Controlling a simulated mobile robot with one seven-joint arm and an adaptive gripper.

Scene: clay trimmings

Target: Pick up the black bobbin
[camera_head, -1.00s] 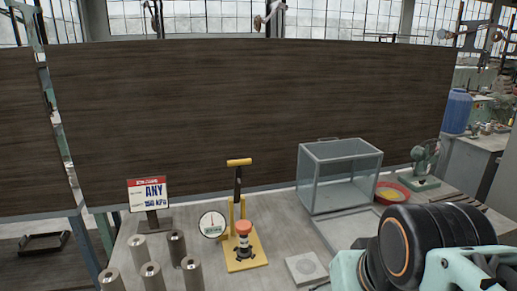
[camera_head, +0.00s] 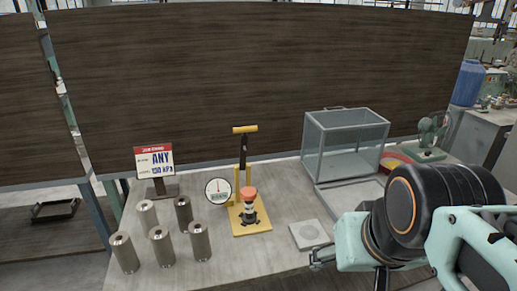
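I cannot make out a clear black bobbin. Several grey metal cylinders (camera_head: 159,246) with small holes in their tops stand upright at the table's left. A yellow hand press (camera_head: 251,229) with a black lever stands right of them. On its base is a small black and white upright part with an orange-red top (camera_head: 249,193). My teal and black arm fills the lower right. A small teal and dark piece at its left end looks like part of my gripper (camera_head: 321,258). It is right of the press, over the table front; its fingers are not clear.
A round gauge (camera_head: 218,191) stands beside the press and a sign (camera_head: 154,161) behind the cylinders. A clear-walled box (camera_head: 345,145), a grey square block (camera_head: 310,235) and a red bowl (camera_head: 394,161) are to the right. The front middle of the table (camera_head: 240,263) is bare.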

